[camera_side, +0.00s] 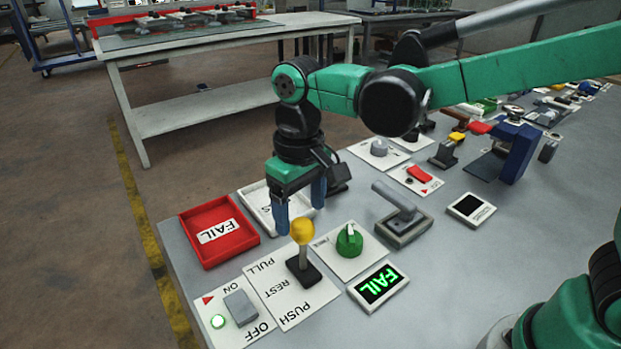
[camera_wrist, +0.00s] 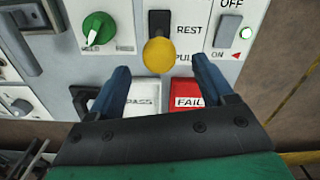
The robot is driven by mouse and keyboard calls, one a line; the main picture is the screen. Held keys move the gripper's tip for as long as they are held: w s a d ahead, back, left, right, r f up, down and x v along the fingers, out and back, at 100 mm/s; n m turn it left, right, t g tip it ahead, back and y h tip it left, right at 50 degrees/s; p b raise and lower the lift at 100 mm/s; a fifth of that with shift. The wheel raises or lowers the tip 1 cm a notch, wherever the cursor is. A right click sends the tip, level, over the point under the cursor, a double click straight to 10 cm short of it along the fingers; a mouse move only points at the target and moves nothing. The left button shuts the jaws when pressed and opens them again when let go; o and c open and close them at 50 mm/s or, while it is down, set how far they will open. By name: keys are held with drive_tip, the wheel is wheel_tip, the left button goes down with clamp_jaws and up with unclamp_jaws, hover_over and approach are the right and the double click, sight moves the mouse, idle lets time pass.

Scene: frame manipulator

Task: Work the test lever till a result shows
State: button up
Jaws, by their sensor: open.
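The test lever has a yellow knob (camera_side: 303,231) on a short stem rising from a black base (camera_side: 304,273), on a white plate marked PULL, REST and PUSH. It looks close to upright. A small result screen (camera_side: 379,286) beside it shows FAIL in green letters. My gripper (camera_side: 300,206) is open with two blue fingers pointing down, near the knob on its PULL side. In the wrist view, the knob (camera_wrist: 159,55) shows in the gap between the open fingertips (camera_wrist: 160,68). The fingers are not closed on it.
A grey switch (camera_side: 240,307) with a lit green lamp sits by ON/OFF lettering. A red FAIL tray (camera_side: 219,232) and a white PASS tray (camera_side: 262,205) lie behind the lever. A green knob (camera_side: 349,241) and a grey handle (camera_side: 402,216) stand to the right.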

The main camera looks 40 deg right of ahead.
sight(302, 241)
drive_tip(key=shift+f, duration=3.35)
clamp_jaws()
